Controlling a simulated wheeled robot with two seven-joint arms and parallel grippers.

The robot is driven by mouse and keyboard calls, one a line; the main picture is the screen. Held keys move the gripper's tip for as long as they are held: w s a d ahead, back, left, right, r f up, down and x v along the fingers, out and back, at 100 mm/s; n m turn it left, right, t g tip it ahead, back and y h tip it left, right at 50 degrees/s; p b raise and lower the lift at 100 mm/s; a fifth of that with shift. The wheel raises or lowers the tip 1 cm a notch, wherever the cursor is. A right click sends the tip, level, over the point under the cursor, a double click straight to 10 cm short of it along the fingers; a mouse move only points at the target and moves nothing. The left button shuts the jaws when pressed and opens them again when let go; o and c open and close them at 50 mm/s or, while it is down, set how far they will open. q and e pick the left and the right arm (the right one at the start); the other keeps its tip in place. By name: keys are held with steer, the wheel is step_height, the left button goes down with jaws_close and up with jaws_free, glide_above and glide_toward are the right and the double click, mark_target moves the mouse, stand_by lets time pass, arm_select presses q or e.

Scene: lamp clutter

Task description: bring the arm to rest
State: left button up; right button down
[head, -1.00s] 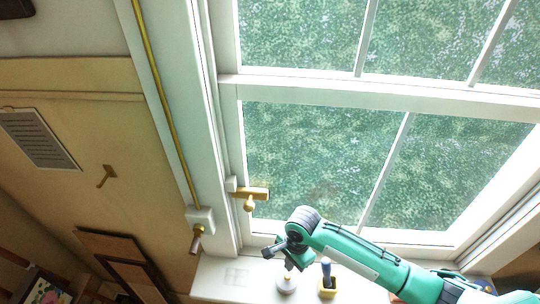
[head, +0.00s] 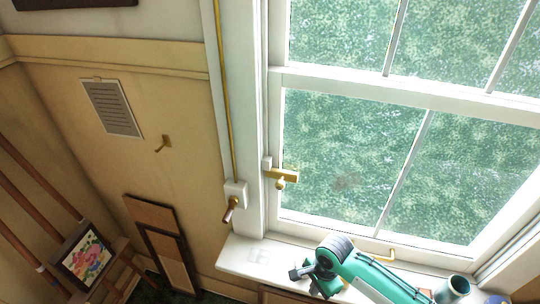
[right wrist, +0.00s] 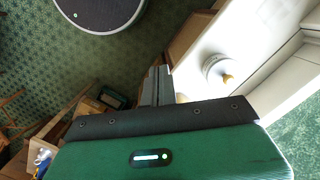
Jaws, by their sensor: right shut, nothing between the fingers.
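My right arm's teal links come in from the lower right in the head view. My right gripper (head: 300,272) is at the arm's end, in front of the window sill (head: 262,256), with nothing held. In the right wrist view its dark fingers (right wrist: 155,86) are together and empty. A small round white object with a yellowish part (right wrist: 216,70) stands on the white sill, apart from the fingers. In the head view I cannot make it out. My left gripper is not in view.
The window has a brass latch (head: 283,178). A brass handle (head: 229,210) hangs at its left frame. Framed boards (head: 165,245) lean on the wall, and a flower picture (head: 86,257) stands at lower left. Green patterned floor (right wrist: 120,60) shows in the wrist view.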

steer(key=s+a+r+n+t+y, duration=0.25)
steer(key=s+r+n, duration=0.25)
steer(key=s+n, duration=0.3)
steer(key=s+d+r+n+t+h, duration=0.1)
steer(key=s+d+r+n+h, duration=0.1)
steer(key=s+d+n, duration=0.3)
steer(key=s+d+r+n+t+h, duration=0.15)
steer(key=s+d, duration=0.25)
steer(key=d, duration=0.4)
step_height(320, 180, down, 35)
steer(key=g+b, duration=0.2)
steer(key=b, duration=0.5)
arm_select(q)
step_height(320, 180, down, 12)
steer(key=b, duration=0.5)
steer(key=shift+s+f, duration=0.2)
arm_select(e)
steer(key=s+d+f, duration=0.1)
steer(key=s+f, duration=0.8)
steer(key=f, duration=0.4)
steer(key=s+d+f+g, duration=0.1)
steer(key=s+d+f, duration=0.1)
steer(key=s+f, duration=0.8)
step_height(320, 180, down, 4)
steer(key=shift+s+r+h, duration=0.1)
steer(key=shift+s+h, duration=0.1)
steer(key=shift+h, duration=0.1)
